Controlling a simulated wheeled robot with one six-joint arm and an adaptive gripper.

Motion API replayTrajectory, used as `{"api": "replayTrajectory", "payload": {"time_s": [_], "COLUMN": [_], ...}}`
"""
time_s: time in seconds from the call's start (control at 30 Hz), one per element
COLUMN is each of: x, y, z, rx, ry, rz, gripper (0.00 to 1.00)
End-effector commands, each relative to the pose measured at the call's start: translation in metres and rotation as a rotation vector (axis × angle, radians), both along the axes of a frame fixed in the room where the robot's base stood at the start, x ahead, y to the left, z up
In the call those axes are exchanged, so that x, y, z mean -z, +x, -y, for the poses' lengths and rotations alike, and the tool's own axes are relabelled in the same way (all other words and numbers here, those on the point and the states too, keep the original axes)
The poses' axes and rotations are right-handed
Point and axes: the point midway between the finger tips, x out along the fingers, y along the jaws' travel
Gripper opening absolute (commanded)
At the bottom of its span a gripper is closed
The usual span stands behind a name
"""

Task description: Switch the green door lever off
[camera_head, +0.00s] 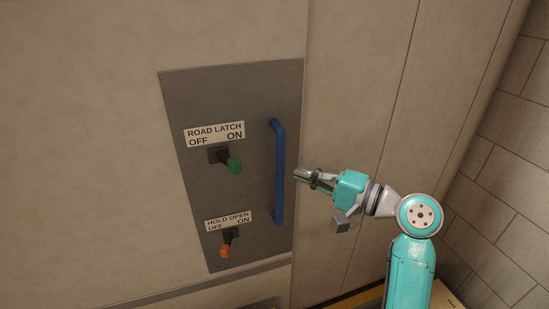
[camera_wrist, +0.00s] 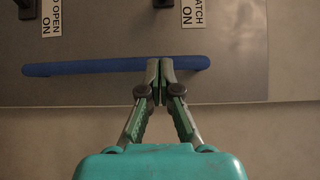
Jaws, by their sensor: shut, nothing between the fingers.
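The green lever (camera_head: 235,165) sticks out of a dark mount under the ROAD LATCH label (camera_head: 214,134). Its tip lies to the right of the mount, on the side marked ON. My gripper (camera_head: 299,174) is shut and empty, to the right of the lever with the blue handle between them in the picture. In the wrist view my closed fingertips (camera_wrist: 160,66) overlap the blue handle (camera_wrist: 95,66); I cannot tell if they touch it. The green lever's tip is not clear there; only a dark part of a mount (camera_wrist: 163,3) shows at the top edge.
An orange lever (camera_head: 225,251) hangs under the HOLD OPEN label (camera_head: 229,221), below the green one. The blue handle stands upright on the grey plate (camera_head: 190,95), right of both levers. A brick wall (camera_head: 510,150) is at the far right. The space left of the levers is clear.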

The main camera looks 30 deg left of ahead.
Motion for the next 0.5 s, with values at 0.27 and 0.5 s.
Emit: {"api": "replayTrajectory", "payload": {"time_s": [0.27,0.5], "x": [-0.0076,-0.0074], "y": [-0.0015,-0.0015], "z": [-0.0025,-0.0044], "rx": [-0.02,-0.019], "ry": [0.001,0.001], "rz": [-0.001,-0.001], "gripper": [0.0,0.0]}}
